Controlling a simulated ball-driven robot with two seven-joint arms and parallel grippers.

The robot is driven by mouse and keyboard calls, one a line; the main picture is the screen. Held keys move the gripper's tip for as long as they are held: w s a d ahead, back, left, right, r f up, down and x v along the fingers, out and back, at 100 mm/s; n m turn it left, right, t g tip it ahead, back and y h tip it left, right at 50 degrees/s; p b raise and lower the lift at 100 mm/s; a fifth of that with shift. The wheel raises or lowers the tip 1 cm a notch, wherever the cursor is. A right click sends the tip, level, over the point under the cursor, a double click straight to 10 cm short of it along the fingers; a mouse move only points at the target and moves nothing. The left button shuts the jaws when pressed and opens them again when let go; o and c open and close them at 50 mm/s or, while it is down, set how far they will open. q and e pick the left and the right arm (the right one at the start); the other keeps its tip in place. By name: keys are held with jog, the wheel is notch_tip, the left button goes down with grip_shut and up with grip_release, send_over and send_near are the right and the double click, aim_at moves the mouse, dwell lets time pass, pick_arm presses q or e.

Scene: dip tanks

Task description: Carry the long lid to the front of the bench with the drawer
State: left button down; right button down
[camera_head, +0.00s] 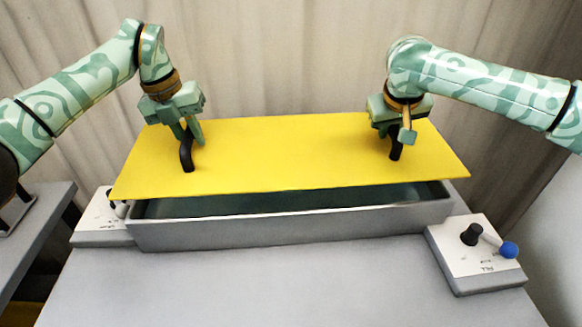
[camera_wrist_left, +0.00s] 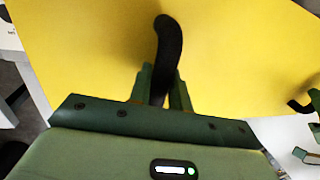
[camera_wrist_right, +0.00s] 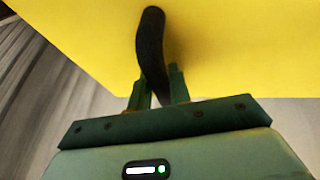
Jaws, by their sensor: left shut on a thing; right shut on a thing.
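The long lid (camera_head: 290,150) is a flat yellow plate with two black arched handles. It is over the grey tank (camera_head: 300,232) and a dark gap shows between its front edge and the tank rim, so it is raised there. My left gripper (camera_head: 190,138) is shut on the left handle (camera_head: 187,158), which also shows in the left wrist view (camera_wrist_left: 168,50). My right gripper (camera_head: 398,132) is shut on the right handle (camera_head: 396,153), seen close in the right wrist view (camera_wrist_right: 150,45). No drawer is visible.
The tank stands on a grey bench (camera_head: 270,285) with free room in front. A control box (camera_head: 475,255) with a black knob and a blue-tipped lever is at the right. Another box (camera_head: 100,222) is at the left. A grey surface (camera_head: 35,225) is at the far left. Curtains hang behind.

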aim_at(184, 149)
pick_arm(q)
jog(key=shift+s, duration=0.1)
